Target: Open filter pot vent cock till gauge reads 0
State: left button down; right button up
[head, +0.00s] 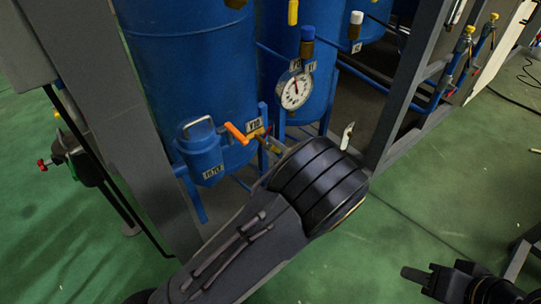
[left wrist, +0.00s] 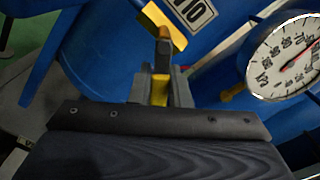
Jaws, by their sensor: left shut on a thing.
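The vent cock, with an orange handle (head: 237,133) and a brass body beside a V10 label, sits by the blue filter pot (head: 203,158). In the left wrist view, the yellow-orange handle (left wrist: 163,24) is just beyond the fingers. My left gripper (left wrist: 160,86) is shut on a yellow part of the cock; its fingers are mostly hidden behind my wrist in the head view. The white round gauge (head: 294,90) stands above right, and also shows cut off in the left wrist view (left wrist: 284,58). Its exact reading is too small to tell. My right gripper (head: 425,278) is low right, its jaws unclear.
A large blue tank (head: 190,65) stands behind the cock. Grey frame posts (head: 405,85) rise to the right, and blue pipes (head: 365,80) run behind the gauge. Green floor (head: 430,200) is open at the right.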

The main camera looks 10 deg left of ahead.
pick_arm(q)
jog(key=n+b, duration=0.2)
jog(key=n, duration=0.1)
jog(key=n+b, duration=0.1)
jog(key=shift+w+d+r+n, duration=0.3)
jog(key=shift+w+r, duration=0.05)
jog(key=shift+r, duration=0.05)
jog(key=n+b, duration=0.1)
jog(key=r+n+b, duration=0.1)
jog(key=b, duration=0.1)
jog(key=shift+w+d+n, duration=0.1)
jog(key=shift+n, duration=0.3)
jog(key=shift+r+n+b, duration=0.3)
jog(key=shift+n+b, duration=0.15)
jog(key=shift+n, duration=0.25)
jog(key=c, duration=1.4)
grip_release()
jog(key=shift+r, duration=0.1)
jog(key=shift+o, duration=0.2)
jog(key=shift+d, duration=0.1)
